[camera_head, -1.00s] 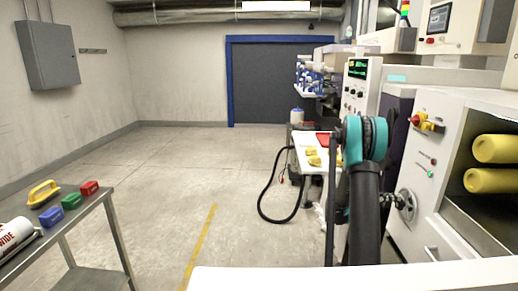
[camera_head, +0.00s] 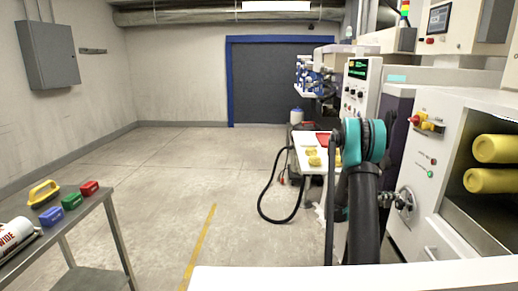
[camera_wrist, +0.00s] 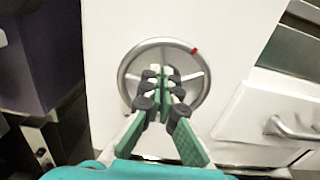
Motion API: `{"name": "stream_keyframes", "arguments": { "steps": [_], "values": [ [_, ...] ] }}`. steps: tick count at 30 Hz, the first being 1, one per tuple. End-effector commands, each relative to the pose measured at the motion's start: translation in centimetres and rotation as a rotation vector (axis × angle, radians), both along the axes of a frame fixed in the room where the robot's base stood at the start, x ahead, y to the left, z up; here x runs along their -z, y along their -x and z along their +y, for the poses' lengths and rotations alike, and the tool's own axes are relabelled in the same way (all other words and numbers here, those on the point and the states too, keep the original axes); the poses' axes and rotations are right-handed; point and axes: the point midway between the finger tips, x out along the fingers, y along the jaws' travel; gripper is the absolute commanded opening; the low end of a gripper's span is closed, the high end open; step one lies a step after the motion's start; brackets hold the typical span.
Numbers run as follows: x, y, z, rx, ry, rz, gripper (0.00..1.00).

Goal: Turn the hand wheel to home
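The hand wheel (camera_wrist: 201,93) is a round silver wheel with spokes on a white cabinet front. A red mark (camera_wrist: 194,50) sits at the upper right of its rim in the wrist view. My gripper (camera_wrist: 161,76) has green fingers with dark pads; its tips lie close together over the wheel's middle and hide the hub. I cannot tell whether they grip a spoke or the hub. In the head view the wheel (camera_head: 407,198) is small and partly covered by my gripper (camera_head: 392,200) and arm.
A drawer handle (camera_wrist: 291,128) sticks out to the right of the wheel. A red and yellow switch (camera_head: 427,123) and yellow rollers (camera_head: 492,180) are on the cabinet. A table with coloured blocks (camera_head: 71,201) stands at left. A black hose (camera_head: 262,195) hangs over the floor.

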Motion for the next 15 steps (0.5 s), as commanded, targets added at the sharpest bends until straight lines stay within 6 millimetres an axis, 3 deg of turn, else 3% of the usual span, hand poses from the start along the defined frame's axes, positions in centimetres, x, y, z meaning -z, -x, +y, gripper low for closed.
{"name": "stream_keyframes", "arguments": {
  "steps": [15],
  "values": [
    [-0.67,-0.38,0.68,-0.001,-0.002,0.000,0.00]
  ]
}}
